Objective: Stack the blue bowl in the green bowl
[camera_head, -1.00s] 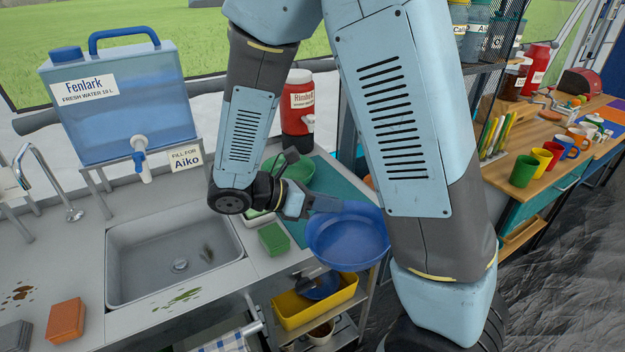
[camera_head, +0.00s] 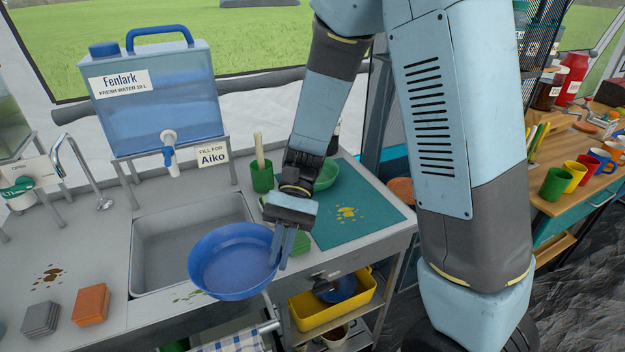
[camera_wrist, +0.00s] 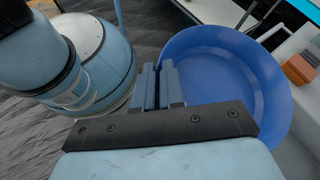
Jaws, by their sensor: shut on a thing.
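The blue bowl (camera_head: 232,262) is in my gripper (camera_head: 283,250), which is shut on its right rim in the head view. The bowl is held in the air over the front edge of the sink, open side up and slightly tilted. In the wrist view the blue bowl (camera_wrist: 232,85) lies beyond and to the right of my gripper (camera_wrist: 160,72). The green bowl (camera_head: 327,174) stands on the counter behind my gripper, by the teal mat; my arm hides part of its left side.
The sink (camera_head: 190,235) lies behind the blue bowl. A green cup (camera_head: 262,178) with a light-coloured handle in it stands left of my arm. The teal mat (camera_head: 375,205) has a yellow stain and otherwise clear room. A yellow bin (camera_head: 325,310) sits on a lower shelf.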

